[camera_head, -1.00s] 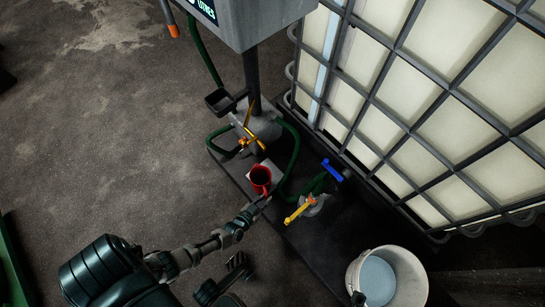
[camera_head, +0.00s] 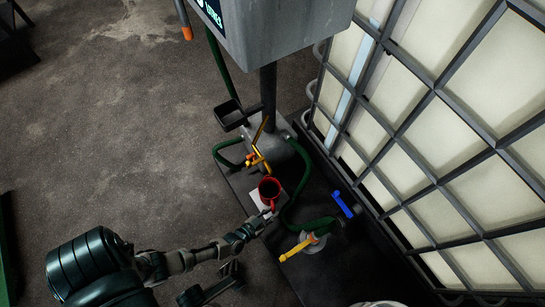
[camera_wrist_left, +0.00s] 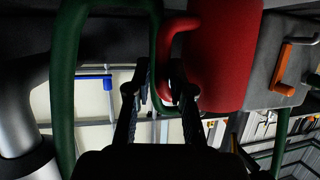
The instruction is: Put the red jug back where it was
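The red jug (camera_head: 269,190) stands upright on a small pale square (camera_head: 258,200) on the dark platform, below the column. My left gripper (camera_head: 270,213) is at the jug's near side, by its handle. In the left wrist view, the jug (camera_wrist_left: 226,50) fills the upper right and its looped handle (camera_wrist_left: 166,42) reaches down between the fingers of my left gripper (camera_wrist_left: 159,78). The fingers stand apart, with visible space between them; contact with the handle is hard to tell. My right gripper is not recognisable in view.
The grey column box (camera_head: 285,35) hangs above the jug, with a yellow-handled valve (camera_head: 258,158) and green hose (camera_head: 297,180) close by. A yellow lever (camera_head: 297,249) and blue handle (camera_head: 343,204) lie to the right. A caged tank (camera_head: 440,150) blocks the right side. Open floor is left.

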